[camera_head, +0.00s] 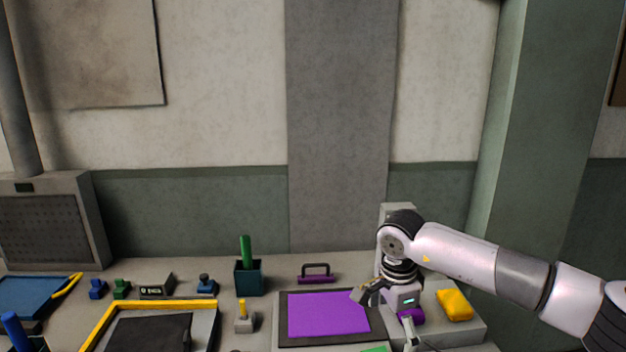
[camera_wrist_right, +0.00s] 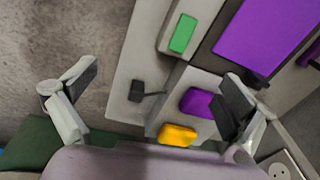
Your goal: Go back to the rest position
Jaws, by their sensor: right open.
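My right arm comes in from the right in the head view. Its gripper (camera_head: 388,314) points down over the right edge of the board with the purple sheet (camera_head: 328,314). The right wrist view shows this gripper (camera_wrist_right: 157,95) with its fingers wide apart and nothing between them. In that view the purple sheet (camera_wrist_right: 266,42) lies at the upper right, beyond the right finger. A purple block (camera_wrist_right: 197,103) is beside the right finger; whether they touch is unclear. My left gripper is out of view.
A yellow block (camera_head: 455,304) lies on a grey surface under my right forearm. A purple-based handle (camera_head: 317,279) and a dark teal cup (camera_head: 249,279) with a green stick stand behind the board. A yellow-edged tray (camera_head: 108,318) is at left. Space above the table is clear.

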